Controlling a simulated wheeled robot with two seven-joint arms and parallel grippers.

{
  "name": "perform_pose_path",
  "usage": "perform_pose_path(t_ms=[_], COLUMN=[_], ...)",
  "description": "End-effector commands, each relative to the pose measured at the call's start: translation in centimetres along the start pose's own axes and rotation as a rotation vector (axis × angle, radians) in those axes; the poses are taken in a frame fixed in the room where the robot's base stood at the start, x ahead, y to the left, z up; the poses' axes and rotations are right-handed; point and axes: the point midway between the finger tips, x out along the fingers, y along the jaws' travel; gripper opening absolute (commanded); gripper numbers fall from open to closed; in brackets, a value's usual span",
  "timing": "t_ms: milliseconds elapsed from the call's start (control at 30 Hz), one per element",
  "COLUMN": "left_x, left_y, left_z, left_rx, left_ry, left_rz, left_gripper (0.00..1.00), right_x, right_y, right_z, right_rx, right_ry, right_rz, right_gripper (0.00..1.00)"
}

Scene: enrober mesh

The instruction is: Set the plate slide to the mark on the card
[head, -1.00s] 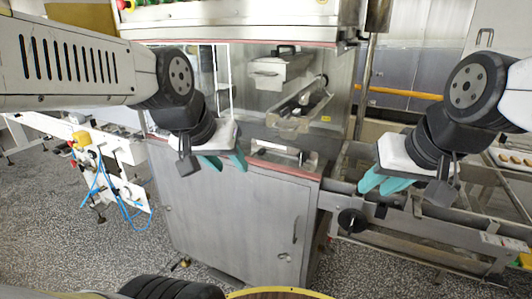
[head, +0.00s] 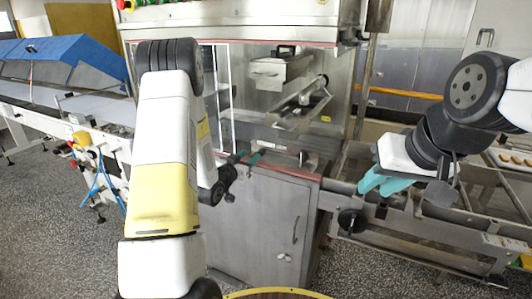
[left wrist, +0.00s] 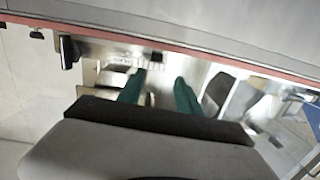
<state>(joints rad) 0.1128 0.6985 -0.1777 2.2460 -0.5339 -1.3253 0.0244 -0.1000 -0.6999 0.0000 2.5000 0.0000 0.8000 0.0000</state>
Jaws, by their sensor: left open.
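My left gripper (head: 247,158) is at the front opening of the steel machine, partly hidden by its own arm in the head view. In the left wrist view its two teal fingers (left wrist: 160,82) are apart, with nothing between them. Past the fingertips is a pale strip with small dark marks (left wrist: 132,66), perhaps the card; its print is too small to read. A dark upright handle (left wrist: 66,52), perhaps the plate slide's, stands left of the fingers, apart from them. The head view also shows a small dark handle (head: 302,158). My right gripper (head: 374,185) is open and empty, right of the cabinet.
The steel cabinet (head: 262,215) has a red edge strip (left wrist: 180,47) along its opening. A chute-like metal part (head: 300,103) hangs inside. A conveyor frame (head: 430,232) with a black handwheel (head: 351,222) lies right. A blue-covered conveyor (head: 60,55) stands left.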

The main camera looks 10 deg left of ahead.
Motion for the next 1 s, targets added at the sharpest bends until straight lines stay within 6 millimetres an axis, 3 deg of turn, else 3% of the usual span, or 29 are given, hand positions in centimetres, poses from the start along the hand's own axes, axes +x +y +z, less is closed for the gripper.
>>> perform_pose_path(t_ms=[100,267,700,1000], left_x=[-0.1,0.1,6.4,7.5], left_y=[0.5,0.8,1.0,1.0], left_z=[1.8,2.2,1.6,1.5], left_rx=[-0.015,-0.022,-0.021,-0.023], left_ry=[0.050,0.082,0.084,0.082], left_rz=[0.027,0.040,0.041,0.038], left_gripper=[0.42,0.42,0.42,0.42], right_x=[0.0,0.0,0.0,0.0], right_y=[0.0,0.0,0.0,0.0], right_z=[0.0,0.0,0.0,0.0], right_rx=[0.000,0.000,0.000,0.000], right_ry=[0.000,0.000,0.000,0.000], right_rz=[0.000,0.000,0.000,0.000], right_gripper=[0.30,0.30,0.30,0.30])
